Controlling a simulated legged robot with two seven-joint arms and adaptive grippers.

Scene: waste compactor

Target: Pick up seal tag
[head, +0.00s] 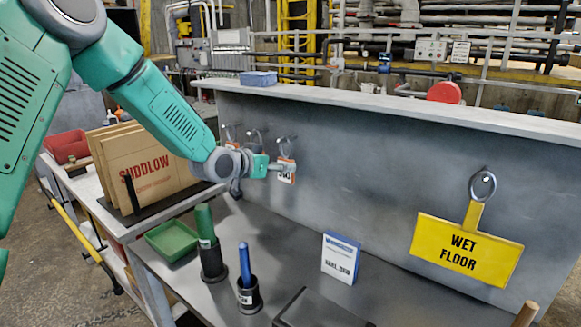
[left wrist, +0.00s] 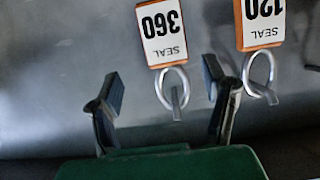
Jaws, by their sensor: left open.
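A white seal tag with an orange edge, marked 360 (left wrist: 162,32), hangs by a ring from a hook on the grey panel; it appears upside down in the left wrist view. A similar tag marked 120 (left wrist: 262,24) hangs beside it, to the right in that view. My left gripper (left wrist: 163,82) is open, with its two fingers apart on either side of the 360 tag's ring and the tag body beyond the fingertips. In the head view my left gripper (head: 279,166) is at the panel, partly covering a tag (head: 286,178). My right gripper is not in view.
A yellow WET FLOOR sign (head: 466,248) hangs at right.

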